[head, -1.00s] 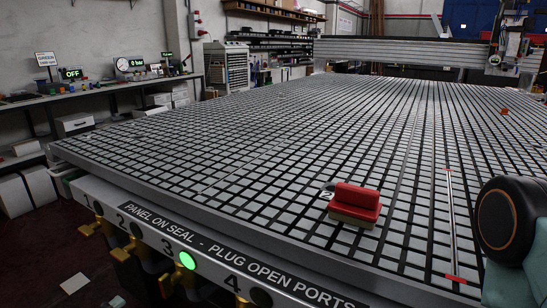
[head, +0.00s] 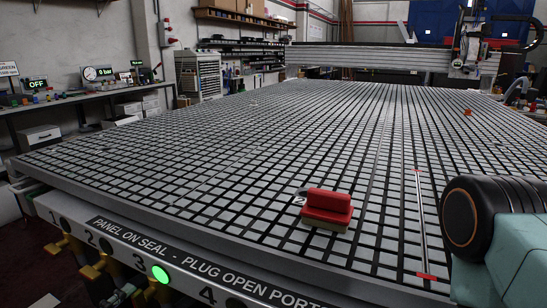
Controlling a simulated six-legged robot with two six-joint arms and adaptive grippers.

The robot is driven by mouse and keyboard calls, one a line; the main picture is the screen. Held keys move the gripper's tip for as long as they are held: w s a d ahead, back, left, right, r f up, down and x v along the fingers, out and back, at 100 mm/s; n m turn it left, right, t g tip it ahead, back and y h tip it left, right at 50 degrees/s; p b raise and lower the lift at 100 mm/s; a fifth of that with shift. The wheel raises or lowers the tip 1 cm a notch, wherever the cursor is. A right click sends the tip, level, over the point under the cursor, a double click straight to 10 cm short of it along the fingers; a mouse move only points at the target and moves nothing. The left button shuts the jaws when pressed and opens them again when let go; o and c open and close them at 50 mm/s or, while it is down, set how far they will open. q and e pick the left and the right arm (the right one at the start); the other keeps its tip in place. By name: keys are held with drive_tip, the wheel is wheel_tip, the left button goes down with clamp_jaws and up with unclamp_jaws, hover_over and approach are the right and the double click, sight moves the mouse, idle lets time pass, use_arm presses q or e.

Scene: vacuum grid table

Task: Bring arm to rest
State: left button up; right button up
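Part of my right arm, a black rounded joint and a teal link, shows at the right edge of the head view. Its gripper is outside the picture. A small grey shape shows at the bottom left below the table edge, too partial to identify. I cannot make out my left gripper. The vacuum grid table (head: 230,262) fills the middle of the view. A red-topped block with a tan base (head: 327,208) stands on the grid, apart from my arm.
A thin rod with red ends (head: 422,225) lies near my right arm. A small orange piece (head: 467,112) lies farther back. A gantry beam (head: 380,55) spans the far end. The front panel (head: 180,248) has numbered ports and a green light. Most of the grid is clear.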

use_arm(q)
drive_tip(key=shift+x, duration=1.05)
drive_tip(key=m, duration=0.2)
drive_tip(key=shift+s+m+p, duration=0.1)
drive_tip(key=shift+m+p, duration=0.2)
drive_tip(key=shift+p, duration=0.05)
drive_tip(key=m, duration=0.4)
drive_tip(key=shift+r+p, duration=0.1)
drive_tip(key=shift+p, duration=0.2)
drive_tip(key=m, duration=0.4)
